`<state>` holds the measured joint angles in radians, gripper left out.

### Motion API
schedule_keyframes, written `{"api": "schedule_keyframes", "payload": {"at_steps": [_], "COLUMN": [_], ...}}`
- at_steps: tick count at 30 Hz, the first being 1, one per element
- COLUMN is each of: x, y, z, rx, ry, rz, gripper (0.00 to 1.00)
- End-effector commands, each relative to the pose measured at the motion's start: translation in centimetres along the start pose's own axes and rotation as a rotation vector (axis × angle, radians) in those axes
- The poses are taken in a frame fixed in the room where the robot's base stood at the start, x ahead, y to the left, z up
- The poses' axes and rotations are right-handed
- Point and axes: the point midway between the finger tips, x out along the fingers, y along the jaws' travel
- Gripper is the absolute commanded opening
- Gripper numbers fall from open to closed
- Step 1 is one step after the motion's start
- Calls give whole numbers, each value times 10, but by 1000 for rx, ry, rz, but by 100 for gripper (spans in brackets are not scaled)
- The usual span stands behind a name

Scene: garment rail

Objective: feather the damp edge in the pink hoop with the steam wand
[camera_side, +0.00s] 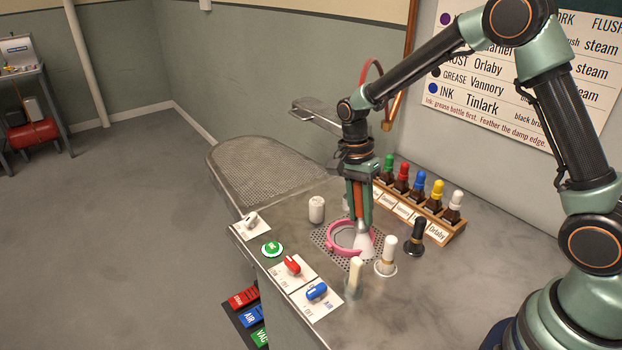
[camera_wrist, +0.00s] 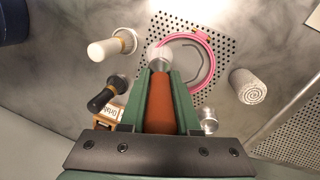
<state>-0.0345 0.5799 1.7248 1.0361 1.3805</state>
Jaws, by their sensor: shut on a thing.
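My gripper (camera_side: 358,222) points down over the perforated plate (camera_side: 318,238). It is shut on the orange handle of the steam wand (camera_wrist: 161,108), whose pale flared nozzle (camera_side: 364,243) points down. The pink hoop (camera_side: 332,249) lies on the plate, and the nozzle is at its right side in the side view. In the wrist view the pink hoop (camera_wrist: 211,46) is just right of the nozzle tip. I cannot tell whether the nozzle touches the plate. The fabric and any damp edge inside the hoop are not clear.
A white roll (camera_side: 316,209) stands left. A bottle rack (camera_side: 428,222) is behind. Red (camera_side: 292,265) and blue (camera_side: 316,291) switches line the front edge.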

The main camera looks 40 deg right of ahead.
Motion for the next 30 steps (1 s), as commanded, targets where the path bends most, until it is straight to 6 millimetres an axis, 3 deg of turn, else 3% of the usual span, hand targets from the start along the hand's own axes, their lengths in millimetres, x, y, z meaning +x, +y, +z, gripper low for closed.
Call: {"api": "schedule_keyframes", "payload": {"at_steps": [20, 30], "x": [1, 0], "y": [0, -2], "z": [0, -12], "rx": [0, 2], "ry": [0, -5], "rz": [0, 0], "gripper": [0, 0]}}
